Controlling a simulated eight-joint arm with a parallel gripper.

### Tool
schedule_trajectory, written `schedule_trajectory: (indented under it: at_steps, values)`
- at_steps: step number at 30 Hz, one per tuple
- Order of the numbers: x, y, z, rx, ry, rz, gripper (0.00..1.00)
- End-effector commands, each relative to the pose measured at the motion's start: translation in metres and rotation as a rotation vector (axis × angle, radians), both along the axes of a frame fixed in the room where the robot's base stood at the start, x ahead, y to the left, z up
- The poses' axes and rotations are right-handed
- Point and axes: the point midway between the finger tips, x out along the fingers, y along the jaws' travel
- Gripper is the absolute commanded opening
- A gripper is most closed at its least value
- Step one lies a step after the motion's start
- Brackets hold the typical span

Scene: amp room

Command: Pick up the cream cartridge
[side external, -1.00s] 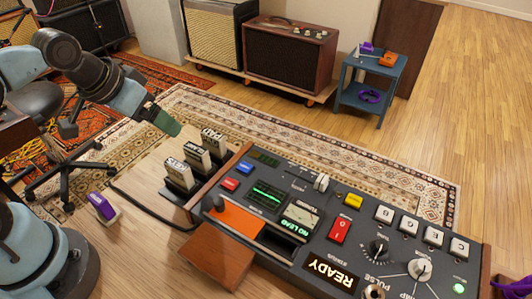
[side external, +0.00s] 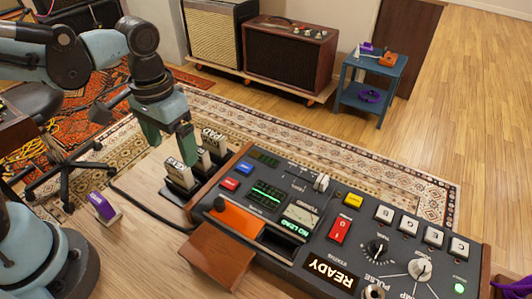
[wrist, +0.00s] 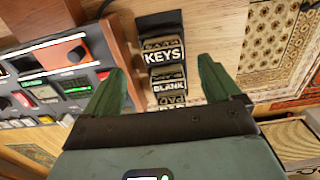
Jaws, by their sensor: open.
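Several pale, cream-looking cartridges with dark labels stand upright in a row of black holders. In the wrist view they read KEYS (wrist: 163,57), BLANK (wrist: 168,86) and a partly hidden one like PAD (wrist: 172,103); the PAD one also shows at the back of the row in the side view (side external: 214,142). I cannot tell from colour which single one is the cream cartridge. My gripper (side external: 168,144) is open and empty, pointing down over the row. In the wrist view its green fingers (wrist: 162,72) are spread on either side of the row, with nothing held.
A purple cartridge (side external: 103,208) lies at the table's left. The control console (side external: 325,225), with an orange panel (side external: 238,218) and a wooden block (side external: 217,252), stands right of the row. A dark cable (side external: 150,208) runs across the table near the holders.

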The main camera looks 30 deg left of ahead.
Motion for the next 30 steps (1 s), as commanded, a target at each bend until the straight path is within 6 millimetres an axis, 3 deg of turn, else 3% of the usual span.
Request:
schedule_trajectory:
  at_steps: [11,22,30]
  values:
    - [0.000,0.001,-0.020,0.000,-0.001,0.000,0.90]
    - [0.001,0.004,-0.059,0.000,-0.002,0.000,0.90]
    - [0.001,0.004,-0.067,0.000,-0.003,0.000,0.90]
